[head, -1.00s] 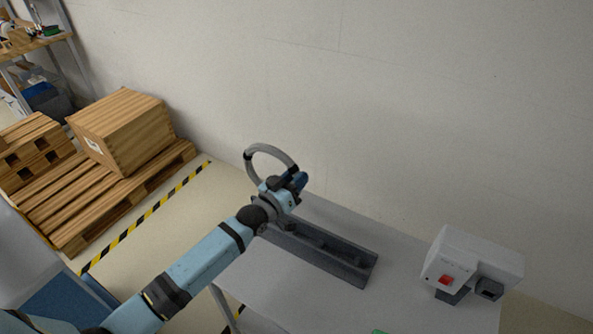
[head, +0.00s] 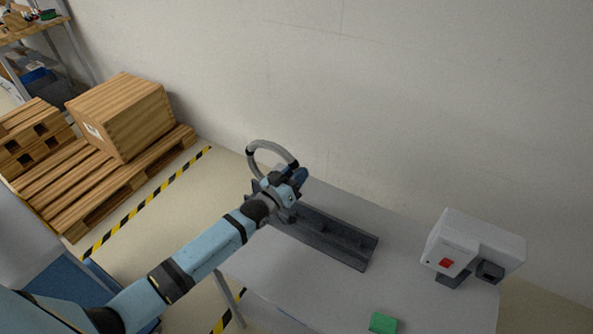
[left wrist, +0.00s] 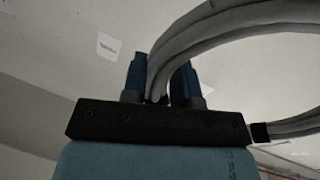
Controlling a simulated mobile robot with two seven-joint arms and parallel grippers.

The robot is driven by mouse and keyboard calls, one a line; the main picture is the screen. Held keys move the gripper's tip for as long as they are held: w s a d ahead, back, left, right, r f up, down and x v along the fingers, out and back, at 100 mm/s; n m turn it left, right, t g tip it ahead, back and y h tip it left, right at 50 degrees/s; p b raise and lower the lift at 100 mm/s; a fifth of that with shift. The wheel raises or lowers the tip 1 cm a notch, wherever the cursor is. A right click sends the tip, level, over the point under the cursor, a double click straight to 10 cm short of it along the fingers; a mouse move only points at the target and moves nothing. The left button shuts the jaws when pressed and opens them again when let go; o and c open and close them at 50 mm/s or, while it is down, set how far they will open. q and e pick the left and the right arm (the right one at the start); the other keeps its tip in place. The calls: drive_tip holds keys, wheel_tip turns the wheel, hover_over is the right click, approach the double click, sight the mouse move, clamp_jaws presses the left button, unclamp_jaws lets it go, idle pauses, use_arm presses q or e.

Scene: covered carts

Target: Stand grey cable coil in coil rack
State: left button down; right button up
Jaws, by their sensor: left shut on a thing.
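The grey cable coil (head: 272,143) is a ring with dark bands, held upright at the far left end of the table. My left gripper (head: 297,177) is shut on its lower part. In the left wrist view the coil (left wrist: 235,20) passes between the two blue fingers (left wrist: 160,85) and curves off to the right. The coil rack (head: 335,238) is a long dark grey trough with dividers on the table. The coil is above or at its far left end; my gripper and wrist hide whether they touch. My right gripper does not show.
The grey table (head: 285,270) stands by the wall. A white and grey device with a red button (head: 470,245) is at its right, and a green block (head: 382,323) at the front. A wooden crate (head: 125,115) on a pallet is at the left.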

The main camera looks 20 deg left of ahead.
use_arm(q)
drive_tip(key=shift+f+b, duration=0.6)
drive_tip(key=shift+f, duration=0.3)
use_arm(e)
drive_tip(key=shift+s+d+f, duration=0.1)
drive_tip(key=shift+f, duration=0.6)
use_arm(q)
wheel_tip(320, 180, down, 7)
drive_tip(key=b, duration=0.5)
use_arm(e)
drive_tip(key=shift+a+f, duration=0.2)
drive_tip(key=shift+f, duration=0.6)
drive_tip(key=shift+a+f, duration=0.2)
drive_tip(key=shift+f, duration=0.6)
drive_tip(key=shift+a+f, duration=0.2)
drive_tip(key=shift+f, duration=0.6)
use_arm(q)
drive_tip(key=c, duration=0.8)
unclamp_jaws()
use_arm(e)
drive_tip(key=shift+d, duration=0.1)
use_arm(q)
drive_tip(key=shift+f, duration=0.1)
drive_tip(key=shift+s, duration=0.1)
